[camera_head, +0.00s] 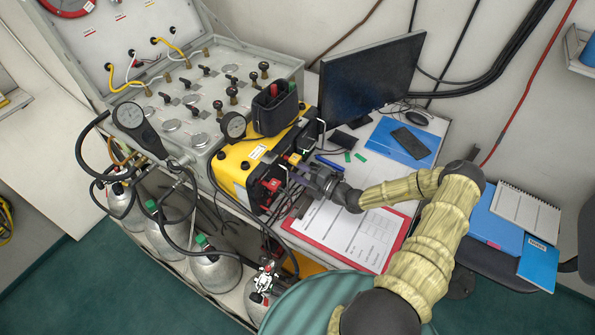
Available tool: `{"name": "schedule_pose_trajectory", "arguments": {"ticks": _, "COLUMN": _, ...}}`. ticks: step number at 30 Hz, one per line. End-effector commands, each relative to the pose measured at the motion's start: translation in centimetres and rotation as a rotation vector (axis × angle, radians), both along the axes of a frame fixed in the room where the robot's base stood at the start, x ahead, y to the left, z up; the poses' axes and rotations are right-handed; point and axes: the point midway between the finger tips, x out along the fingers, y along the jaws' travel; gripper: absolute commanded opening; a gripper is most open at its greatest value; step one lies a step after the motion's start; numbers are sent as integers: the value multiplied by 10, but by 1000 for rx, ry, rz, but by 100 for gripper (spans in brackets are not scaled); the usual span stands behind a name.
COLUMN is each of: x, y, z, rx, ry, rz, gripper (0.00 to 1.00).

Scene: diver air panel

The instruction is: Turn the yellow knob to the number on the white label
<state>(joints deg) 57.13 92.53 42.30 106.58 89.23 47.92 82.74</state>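A yellow box-shaped unit (233,165) stands on the desk in front of the grey valve panel. A small white label (258,152) is on its top; its print is too small to read. A small yellow part (294,158), which looks like the yellow knob, shows on the unit's right-hand face, next to my gripper. My gripper (297,173) reaches in from the right, close against that face. Its fingers are dark and small here, partly lost against the black face. I cannot tell whether they touch the knob or how far apart they are.
Red connectors (271,186) sit on the same face, left of my gripper. A red clipboard (293,228) with paper lies under my arm. A monitor (371,77) stands behind. Gas cylinders (214,271) and hoses crowd the lower left. A blue folder (398,142) lies at the right.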

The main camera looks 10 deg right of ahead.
Motion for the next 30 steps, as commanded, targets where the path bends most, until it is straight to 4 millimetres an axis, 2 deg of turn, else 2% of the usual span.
{"name": "schedule_pose_trajectory", "arguments": {"ticks": 8, "x": -1, "y": 0, "z": 0, "rx": -1, "ry": -1, "rz": 2, "gripper": 43}}
{"name": "schedule_pose_trajectory", "arguments": {"ticks": 14, "x": -12, "y": -11, "z": -2, "rx": -1, "ry": -1, "rz": 1, "gripper": 43}}
{"name": "schedule_pose_trajectory", "arguments": {"ticks": 30, "x": -86, "y": -85, "z": -7, "rx": -2, "ry": 0, "rz": -2, "gripper": 43}}
